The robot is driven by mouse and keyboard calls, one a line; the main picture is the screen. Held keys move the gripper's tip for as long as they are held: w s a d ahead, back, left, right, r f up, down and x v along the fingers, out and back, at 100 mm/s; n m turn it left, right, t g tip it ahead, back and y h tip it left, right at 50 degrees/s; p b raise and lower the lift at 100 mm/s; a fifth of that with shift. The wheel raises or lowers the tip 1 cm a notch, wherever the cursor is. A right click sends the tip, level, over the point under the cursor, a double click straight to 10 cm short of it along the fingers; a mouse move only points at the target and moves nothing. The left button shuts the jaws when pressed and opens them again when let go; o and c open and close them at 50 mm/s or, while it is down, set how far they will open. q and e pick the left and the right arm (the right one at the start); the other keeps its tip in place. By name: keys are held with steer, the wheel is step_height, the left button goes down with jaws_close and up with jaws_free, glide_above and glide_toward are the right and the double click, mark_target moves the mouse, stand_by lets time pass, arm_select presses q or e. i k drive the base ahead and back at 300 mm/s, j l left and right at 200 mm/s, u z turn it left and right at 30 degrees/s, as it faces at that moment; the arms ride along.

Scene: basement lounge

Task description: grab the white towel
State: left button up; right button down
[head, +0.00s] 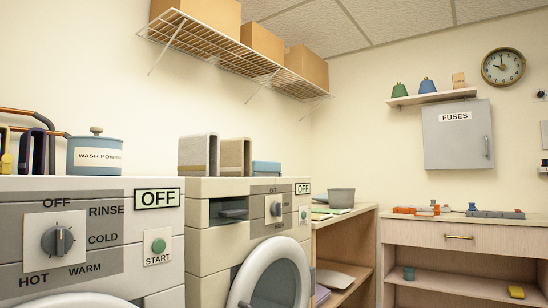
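I see no thing that is clearly a white towel. A pale, flat, light-coloured item (340,278) lies on an inner shelf of the wooden cabinet beside the right washing machine; I cannot tell whether it is cloth or paper. The round door (245,286) of the right washing machine stands open, and the inside of its drum is hidden. Neither my left nor my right gripper is in view.
Two washing machines (205,268) fill the left and middle. A wash powder tin (95,155) stands on the left one. A wire shelf (225,48) with boxes hangs above. A wooden cabinet (470,237) with an open lower shelf stands at the right, under a fuse box (455,145).

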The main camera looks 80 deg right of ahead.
mark_target(200, 153)
steer(key=z, duration=2.1)
steer(key=i+l+z, duration=0.15)
